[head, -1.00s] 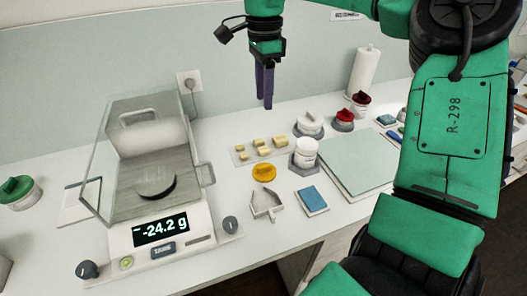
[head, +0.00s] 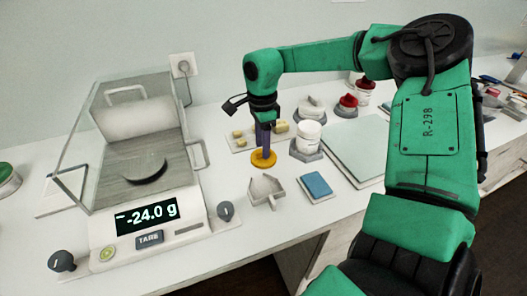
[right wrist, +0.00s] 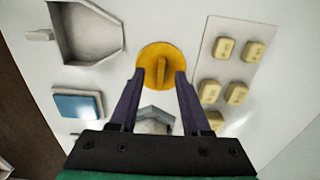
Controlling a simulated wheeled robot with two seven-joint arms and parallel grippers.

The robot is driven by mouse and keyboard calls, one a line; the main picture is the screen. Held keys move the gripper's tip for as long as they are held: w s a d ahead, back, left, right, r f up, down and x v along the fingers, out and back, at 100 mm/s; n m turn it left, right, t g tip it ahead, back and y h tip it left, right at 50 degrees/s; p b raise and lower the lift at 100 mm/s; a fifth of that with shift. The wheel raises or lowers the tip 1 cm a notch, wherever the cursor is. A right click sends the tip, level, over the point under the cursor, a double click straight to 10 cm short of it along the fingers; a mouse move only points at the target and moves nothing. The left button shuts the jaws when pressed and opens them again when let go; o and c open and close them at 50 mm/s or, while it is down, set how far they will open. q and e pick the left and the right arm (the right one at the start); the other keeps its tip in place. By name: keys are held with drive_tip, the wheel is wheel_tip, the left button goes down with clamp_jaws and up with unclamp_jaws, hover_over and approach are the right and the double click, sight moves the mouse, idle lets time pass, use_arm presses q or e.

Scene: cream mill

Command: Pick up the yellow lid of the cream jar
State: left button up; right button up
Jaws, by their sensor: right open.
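The yellow lid (head: 263,159) lies flat on the white counter, a round disc with a raised ridge across its top. It also shows in the right wrist view (right wrist: 150,58). My right gripper (head: 265,151) points down just over the lid. In the right wrist view its two purple fingers (right wrist: 158,76) are open, one on each side of the lid's ridge, with a gap to it. The cream jar appears to be the white jar (head: 308,137) in a grey holder, right of the lid. My left gripper is not in view.
A balance (head: 147,212) with glass shields reads -24.0 g at left. A grey scoop-shaped tray (head: 266,193) and a blue pad (head: 316,185) lie in front. Several pale yellow blocks (right wrist: 236,93) sit on a plate beside the lid. More lidded jars stand behind.

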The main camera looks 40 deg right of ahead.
wheel_tip(320, 180, down, 2)
clamp_jaws()
drive_tip(key=shift+r, duration=0.1)
